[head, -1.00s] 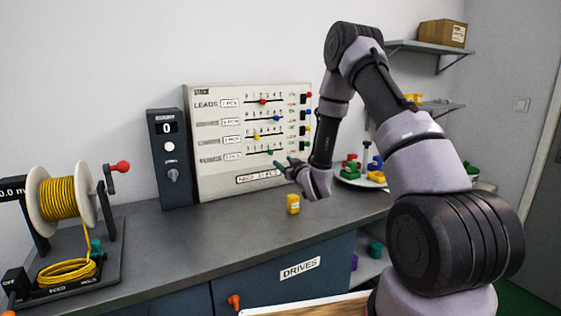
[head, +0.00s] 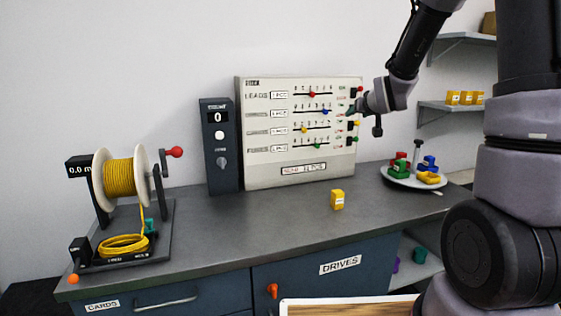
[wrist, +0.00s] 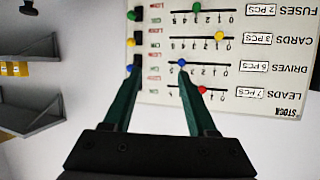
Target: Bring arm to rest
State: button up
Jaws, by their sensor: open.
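My gripper (head: 352,108) is at the right edge of the white stock board in the head view, its jaws pointing toward the board. In the wrist view my gripper (wrist: 152,72) shows two dark green fingers spread apart with nothing between them. The stock board (head: 265,150) also fills the upper right of the wrist view (wrist: 270,100), upside down, with its sliders and coloured knobs. Whether a fingertip touches the board, I cannot tell. My arm comes in from the right of the head view.
A yellow block (head: 337,200) stands on the grey counter (head: 270,225). A plate (head: 412,183) holds coloured parts at the right. A wire spool stand (head: 165,240) and a dark counter box (head: 219,175) stand left. Shelves (head: 460,106) hang at the back right. The counter's middle front is clear.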

jog(key=s+r+m+g, duration=0.2)
jog(key=s+r+g, duration=0.1)
jog(key=s, duration=1.4)
jog(key=s+r+m+g+y, duration=0.1)
jog(key=s+r, duration=0.4)
jog(key=s, duration=1.2)
jog(key=m+g, duration=0.1)
jog(key=g, duration=0.1)
jog(key=shift+s+a+g, duration=0.2)
jog(key=shift+a+g, duration=0.1)
jog(key=shift+a, duration=0.05)
